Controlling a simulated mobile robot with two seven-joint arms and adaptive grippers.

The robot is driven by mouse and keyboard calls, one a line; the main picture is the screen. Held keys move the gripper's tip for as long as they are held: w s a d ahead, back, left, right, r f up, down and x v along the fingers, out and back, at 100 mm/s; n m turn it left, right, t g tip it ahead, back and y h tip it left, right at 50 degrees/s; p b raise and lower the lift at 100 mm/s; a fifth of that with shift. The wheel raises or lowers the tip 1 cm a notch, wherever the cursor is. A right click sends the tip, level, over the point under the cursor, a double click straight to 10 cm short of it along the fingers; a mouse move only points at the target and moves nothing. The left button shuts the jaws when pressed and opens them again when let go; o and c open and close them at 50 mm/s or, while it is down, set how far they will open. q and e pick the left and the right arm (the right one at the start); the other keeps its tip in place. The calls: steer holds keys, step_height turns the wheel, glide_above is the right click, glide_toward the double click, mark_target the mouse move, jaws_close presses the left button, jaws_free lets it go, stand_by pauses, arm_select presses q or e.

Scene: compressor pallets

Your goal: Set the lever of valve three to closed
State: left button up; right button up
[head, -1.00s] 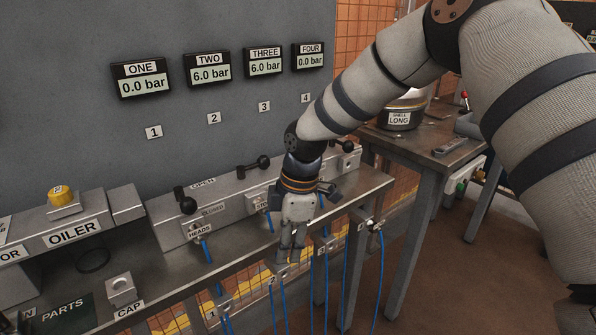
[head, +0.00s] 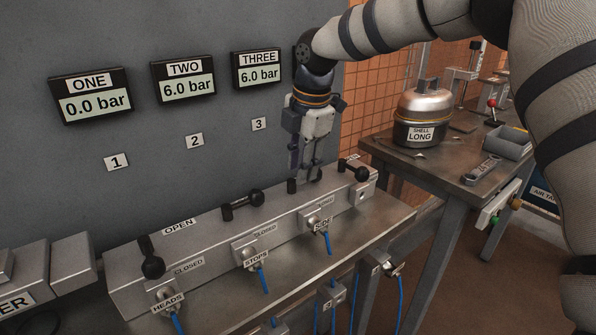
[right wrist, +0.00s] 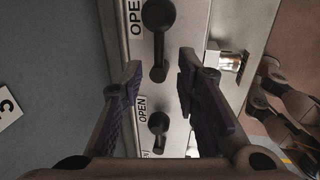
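Valve three's black lever (head: 291,186) is on the grey valve bank, above the SIDE label. In the right wrist view the lever (right wrist: 157,42) lies lengthwise along the bank beside an OPEN label. The gauge marked THREE (head: 259,73) reads 6.0 bar. My right gripper (head: 306,176) is over this lever and hides part of it in the head view. In the right wrist view its two fingers are apart, with the lever showing between them. I cannot tell whether a finger touches it.
Valve two's lever (head: 243,203) lies along the bank, valve one's lever (head: 151,257) points forward towards CLOSED, and valve four's lever (head: 355,170) is close on the right. Blue hoses hang in front. A table (head: 440,170) with a SHELL LONG compressor (head: 423,112) stands at right.

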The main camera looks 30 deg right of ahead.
steer(key=shift+w+f, duration=0.25)
steer(key=shift+f, duration=0.75)
jaws_close()
